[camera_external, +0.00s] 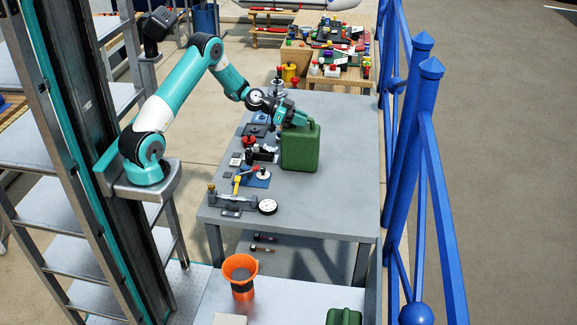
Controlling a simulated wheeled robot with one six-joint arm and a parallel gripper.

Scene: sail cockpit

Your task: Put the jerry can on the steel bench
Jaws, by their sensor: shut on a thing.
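The green jerry can (300,150) is upright at the right part of the grey steel bench (325,205). Its base appears to be at the bench top, but I cannot tell whether it touches or hangs just above. My gripper (291,117) is at the can's top left and is shut on it, with the arm reaching in from the left. The fingertips are partly hidden against the can's top.
Several small tools and fittings (252,178) lie along the bench's left side. A dial gauge (267,206) lies near its front. A blue railing (418,170) runs along the right. The bench's right front is clear.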

